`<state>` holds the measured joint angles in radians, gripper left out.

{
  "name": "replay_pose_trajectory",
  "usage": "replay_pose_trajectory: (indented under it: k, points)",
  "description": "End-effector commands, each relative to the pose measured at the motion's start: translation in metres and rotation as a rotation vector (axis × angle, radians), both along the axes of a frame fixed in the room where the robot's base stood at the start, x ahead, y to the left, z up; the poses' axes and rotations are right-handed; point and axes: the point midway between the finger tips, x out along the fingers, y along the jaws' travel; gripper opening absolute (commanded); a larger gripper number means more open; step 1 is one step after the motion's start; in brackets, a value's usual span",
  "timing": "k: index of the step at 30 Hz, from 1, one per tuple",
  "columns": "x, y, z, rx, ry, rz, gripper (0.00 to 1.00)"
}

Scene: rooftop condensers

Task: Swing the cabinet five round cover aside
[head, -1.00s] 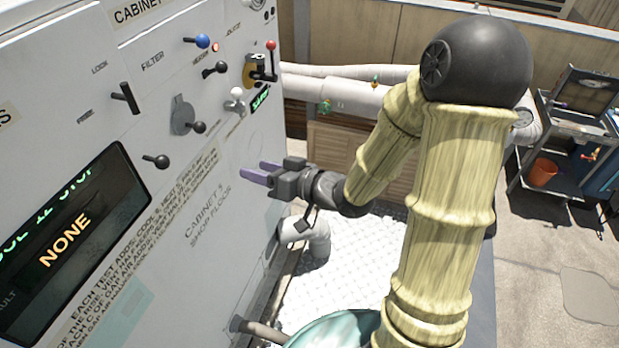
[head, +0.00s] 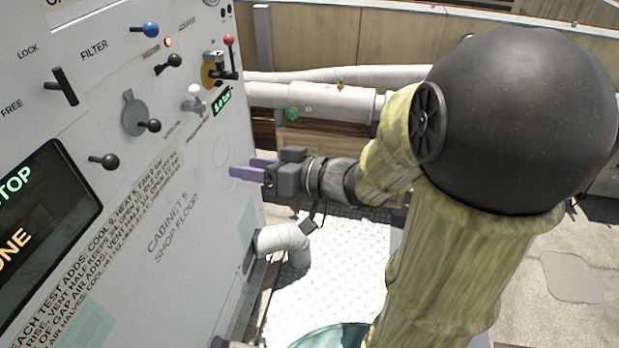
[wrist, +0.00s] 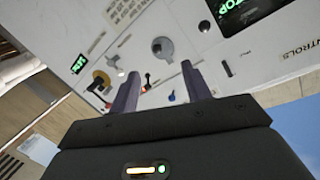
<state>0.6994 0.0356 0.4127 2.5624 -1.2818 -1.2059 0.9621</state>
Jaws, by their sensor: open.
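The cabinet (head: 175,275) is a pale grey panel on the left of the head view; its label reads "CABINET" and "SHOP FLOOR", with the digit unclear. A grey round cover (head: 133,113) with a tab at its top sits on the panel, beside a black-knobbed lever (head: 150,126). I take this disc for the task's cover; it also shows in the wrist view (wrist: 162,48). My gripper (head: 243,168) is open and empty, right of and below the cover in the head view, apart from it. In the wrist view the cover appears beyond the gap between my fingertips (wrist: 159,73).
Around the cover are a blue knob (head: 150,30), a red-knobbed lever (head: 229,42), a white knob (head: 194,91) and black levers (head: 105,161). A lit display (head: 40,205) is at left. Pale pipes (head: 320,98) run behind.

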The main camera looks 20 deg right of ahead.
Motion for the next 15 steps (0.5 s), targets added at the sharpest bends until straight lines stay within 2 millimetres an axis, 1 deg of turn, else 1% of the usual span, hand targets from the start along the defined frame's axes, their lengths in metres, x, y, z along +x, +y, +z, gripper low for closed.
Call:
replay_pose_trajectory:
  k: [1, 3, 15]
  points:
    - [-0.005, -0.007, -0.003, -0.005, -0.006, -0.004, 0.48]
    - [-0.012, -0.014, -0.002, -0.007, -0.004, -0.003, 0.48]
    - [-0.059, -0.068, 0.013, -0.003, -0.001, -0.003, 0.48]
